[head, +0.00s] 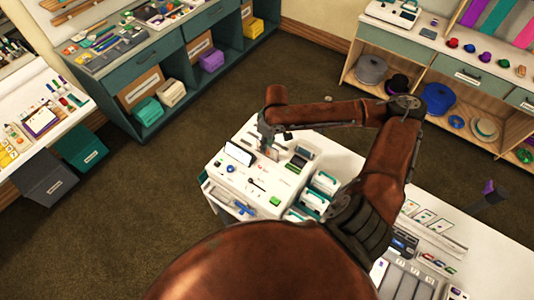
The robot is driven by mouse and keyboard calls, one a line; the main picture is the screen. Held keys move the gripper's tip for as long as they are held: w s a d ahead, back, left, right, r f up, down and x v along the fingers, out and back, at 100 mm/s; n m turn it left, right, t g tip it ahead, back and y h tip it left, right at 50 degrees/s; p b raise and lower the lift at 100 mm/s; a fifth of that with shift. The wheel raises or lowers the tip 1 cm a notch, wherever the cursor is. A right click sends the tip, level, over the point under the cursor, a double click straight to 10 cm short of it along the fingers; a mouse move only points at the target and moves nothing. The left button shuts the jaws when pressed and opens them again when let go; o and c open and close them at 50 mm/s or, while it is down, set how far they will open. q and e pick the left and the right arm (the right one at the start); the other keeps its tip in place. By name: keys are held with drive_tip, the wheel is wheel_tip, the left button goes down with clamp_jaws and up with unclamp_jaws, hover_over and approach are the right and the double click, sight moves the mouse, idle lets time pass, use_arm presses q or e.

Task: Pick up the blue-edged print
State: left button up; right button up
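My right gripper (270,148) points down over the far part of the white worktable (225,183). It is small and partly hidden by its own wrist, so its fingers do not show clearly. A dark-framed white panel (239,153) stands just to its left. Several small white prints or cards (425,216) lie in a row on the table's right part, well away from the gripper. Their edge colours are too small to read, and I cannot pick out a blue-edged print. My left gripper is not in view.
A dark post with a purple top (488,194) rises at the right. Teal shelving (180,70) stands at the back left. The brown floor between is clear.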

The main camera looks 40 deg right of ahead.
drive_tip(key=shift+f, duration=0.4)
use_arm(q)
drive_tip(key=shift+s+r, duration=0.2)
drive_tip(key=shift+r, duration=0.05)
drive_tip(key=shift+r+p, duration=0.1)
drive_tip(key=shift+p, duration=0.2)
use_arm(e)
drive_tip(key=shift+f, duration=0.1)
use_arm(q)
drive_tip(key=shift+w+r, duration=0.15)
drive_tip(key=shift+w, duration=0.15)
use_arm(e)
drive_tip(key=shift+f, duration=0.15)
drive_tip(key=shift+c, duration=0.2)
clamp_jaws()
